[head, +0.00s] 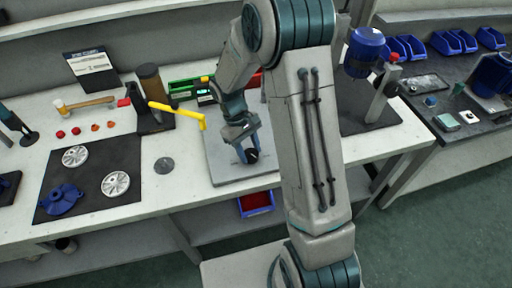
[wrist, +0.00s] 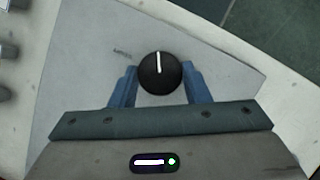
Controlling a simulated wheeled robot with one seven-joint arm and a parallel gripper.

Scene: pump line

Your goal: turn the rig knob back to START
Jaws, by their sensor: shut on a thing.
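The rig knob (wrist: 160,76) is a round black knob with a white pointer line, on a light grey panel (wrist: 80,70). In the wrist view its line points almost straight up. A small printed mark (wrist: 122,51) sits left of the knob, too blurred to read. My gripper (wrist: 160,84) has its two blue fingers on either side of the knob, shut on it. In the head view the knob (head: 252,156) shows dark between the fingers of my gripper (head: 247,152), low over the grey plate (head: 222,172) on the bench.
A dark mat (head: 90,172) with pale wheels and a blue part lies at left. A blue pump (head: 366,48) stands at right. A blue-and-red bin (head: 255,203) sits below the bench.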

